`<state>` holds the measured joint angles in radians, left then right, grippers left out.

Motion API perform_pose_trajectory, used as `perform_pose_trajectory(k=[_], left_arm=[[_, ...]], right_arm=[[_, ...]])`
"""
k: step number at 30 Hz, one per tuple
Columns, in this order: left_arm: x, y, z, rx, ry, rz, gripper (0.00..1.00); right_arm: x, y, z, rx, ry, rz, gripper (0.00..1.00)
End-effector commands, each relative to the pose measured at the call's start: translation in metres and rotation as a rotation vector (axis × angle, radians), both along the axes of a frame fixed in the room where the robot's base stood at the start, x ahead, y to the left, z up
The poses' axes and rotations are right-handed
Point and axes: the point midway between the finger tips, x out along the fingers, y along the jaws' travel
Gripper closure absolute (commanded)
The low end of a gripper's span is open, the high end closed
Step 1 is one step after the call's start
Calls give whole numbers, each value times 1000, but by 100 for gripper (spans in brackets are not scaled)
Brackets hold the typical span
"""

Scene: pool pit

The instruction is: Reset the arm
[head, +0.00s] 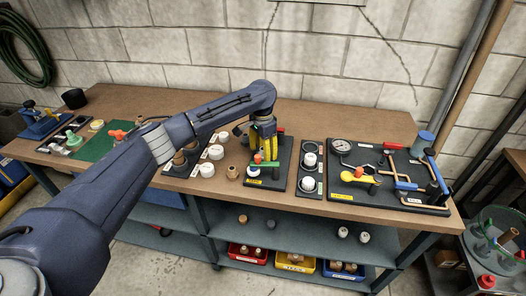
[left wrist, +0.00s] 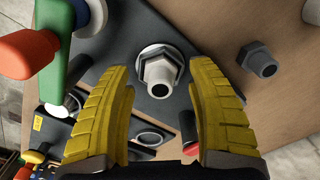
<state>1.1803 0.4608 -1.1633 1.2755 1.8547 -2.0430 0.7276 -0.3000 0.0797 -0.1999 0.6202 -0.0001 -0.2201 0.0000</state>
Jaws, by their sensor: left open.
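My left arm reaches in from the left of the head view. Its gripper (head: 264,140), with yellow fingers, points down over a dark plate (head: 282,178) on the bench. In the left wrist view the two yellow fingers of this gripper (left wrist: 161,78) are spread apart, with nothing held between them. A pale threaded fitting with a hex base (left wrist: 158,72) shows beyond and between the fingertips. I see no contact with it. My right gripper is not in view.
A grey fitting (left wrist: 257,59) stands on bare wood. On the bench (head: 345,112), a board with a gauge and pipes (head: 410,165) lies right. The back strip is mostly clear.

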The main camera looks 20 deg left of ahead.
Motion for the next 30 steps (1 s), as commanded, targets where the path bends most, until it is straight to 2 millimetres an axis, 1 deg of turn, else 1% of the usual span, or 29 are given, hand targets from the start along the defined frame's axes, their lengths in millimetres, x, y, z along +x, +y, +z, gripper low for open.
perform_pose_trajectory(k=[5,30], left_arm=[[0,0,5,-1,-1,0,42],[0,0,54,0,-1,0,42]], right_arm=[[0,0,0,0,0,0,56],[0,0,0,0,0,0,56]])
